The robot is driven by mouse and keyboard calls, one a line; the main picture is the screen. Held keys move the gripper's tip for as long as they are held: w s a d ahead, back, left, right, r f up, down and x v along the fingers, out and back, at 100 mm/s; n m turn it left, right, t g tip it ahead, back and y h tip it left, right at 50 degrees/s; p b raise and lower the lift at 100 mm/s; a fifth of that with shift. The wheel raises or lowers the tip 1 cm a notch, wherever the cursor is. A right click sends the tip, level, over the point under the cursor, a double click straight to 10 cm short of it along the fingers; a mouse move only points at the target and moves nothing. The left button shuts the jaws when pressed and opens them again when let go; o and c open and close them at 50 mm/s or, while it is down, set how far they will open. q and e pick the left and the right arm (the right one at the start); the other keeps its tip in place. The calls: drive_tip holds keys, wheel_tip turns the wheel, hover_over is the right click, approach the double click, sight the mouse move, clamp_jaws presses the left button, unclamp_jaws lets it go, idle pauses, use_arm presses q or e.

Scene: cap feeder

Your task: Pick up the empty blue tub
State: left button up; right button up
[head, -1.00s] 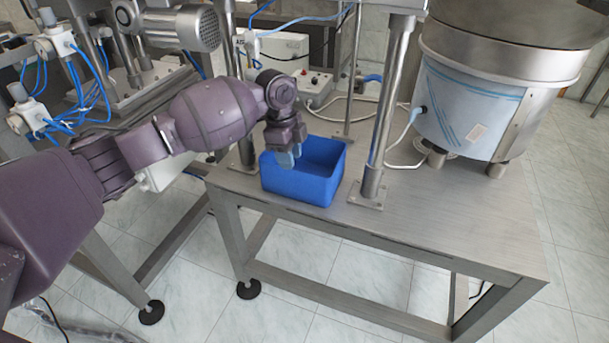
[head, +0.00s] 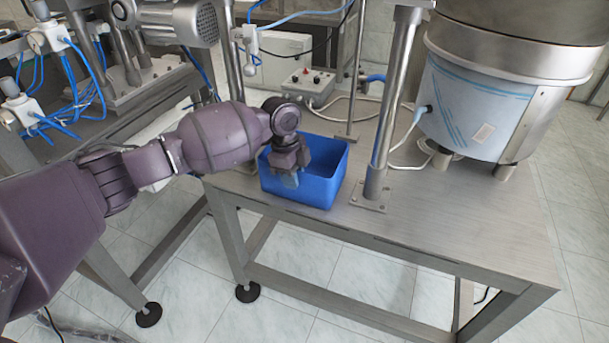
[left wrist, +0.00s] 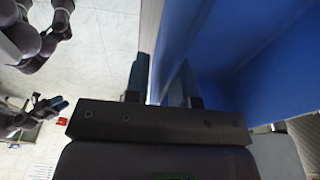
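The blue tub (head: 322,188) stands upright on the steel table near its front left corner; the visible part of its inside is bare. My left gripper (head: 289,180) points down at the tub's front left wall. In the left wrist view the two fingers of my left gripper (left wrist: 162,85) are apart, with the edge of the tub's wall (left wrist: 225,35) between them. One finger is outside the tub and the other is on its inner side. I see no clear contact. What seems to be my right gripper (left wrist: 52,105) shows small at the left of the wrist view.
A steel post (head: 385,115) rises right of the tub. A control box (head: 307,84) with cables sits behind it. A large steel bowl feeder (head: 480,105) stands at the right. The table's front right part (head: 450,210) is clear.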

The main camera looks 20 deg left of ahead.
use_arm(q)
clamp_jaws()
